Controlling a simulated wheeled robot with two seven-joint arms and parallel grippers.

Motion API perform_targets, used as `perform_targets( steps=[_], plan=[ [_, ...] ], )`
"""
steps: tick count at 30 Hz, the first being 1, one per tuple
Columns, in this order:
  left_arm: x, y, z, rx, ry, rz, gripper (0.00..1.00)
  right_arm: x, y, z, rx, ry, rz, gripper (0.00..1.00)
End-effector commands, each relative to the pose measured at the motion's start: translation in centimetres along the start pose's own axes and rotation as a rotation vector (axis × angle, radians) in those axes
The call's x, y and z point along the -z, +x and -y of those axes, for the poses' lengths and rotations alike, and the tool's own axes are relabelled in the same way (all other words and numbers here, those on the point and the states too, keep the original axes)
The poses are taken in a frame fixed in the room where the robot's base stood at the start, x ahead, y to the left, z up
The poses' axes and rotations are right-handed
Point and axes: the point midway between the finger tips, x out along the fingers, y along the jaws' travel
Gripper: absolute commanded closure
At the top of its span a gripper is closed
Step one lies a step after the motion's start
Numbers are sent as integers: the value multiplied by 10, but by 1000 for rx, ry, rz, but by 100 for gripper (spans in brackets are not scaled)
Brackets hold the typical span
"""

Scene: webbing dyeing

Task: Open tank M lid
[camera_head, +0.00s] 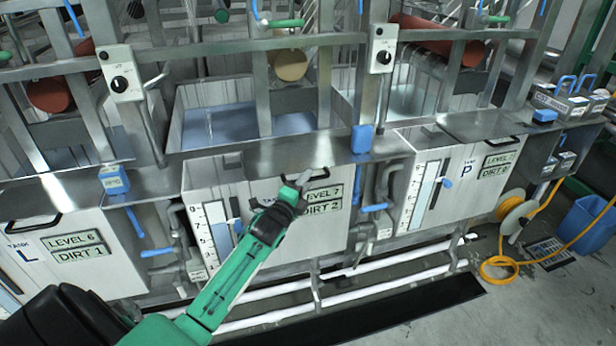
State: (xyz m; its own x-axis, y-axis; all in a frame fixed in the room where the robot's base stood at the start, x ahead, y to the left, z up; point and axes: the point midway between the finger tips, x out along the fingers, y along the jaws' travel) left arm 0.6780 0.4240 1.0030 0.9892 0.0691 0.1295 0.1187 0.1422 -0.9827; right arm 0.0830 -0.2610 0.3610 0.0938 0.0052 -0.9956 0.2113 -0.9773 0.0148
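The middle tank (219,180) has a level gauge and a sign reading LEVEL 7, DIRT 2 (322,199); its letter is hidden behind my arm. My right gripper is out of view.
Tank L (85,268) stands to the left and tank P (455,180) to the right. Pipes and blue-handled valves (375,207) fill the gaps between tanks. A yellow hose (500,262) and a blue bin (588,222) are at the right.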

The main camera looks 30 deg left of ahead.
Motion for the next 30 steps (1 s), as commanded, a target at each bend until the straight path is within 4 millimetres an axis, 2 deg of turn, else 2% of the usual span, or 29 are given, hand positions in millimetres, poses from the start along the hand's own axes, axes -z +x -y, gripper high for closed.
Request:
perform_targets(
  steps=[6,16,21,30],
  plan=[
    [0,16,0,-1,0,1,66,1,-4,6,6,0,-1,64],
    [0,18,0,0,0,0,66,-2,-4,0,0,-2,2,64],
    [0,18,0,0,0,0,99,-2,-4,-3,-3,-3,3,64],
    [0,20,2,-5,-4,0,100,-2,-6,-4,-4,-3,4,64]
  ],
)
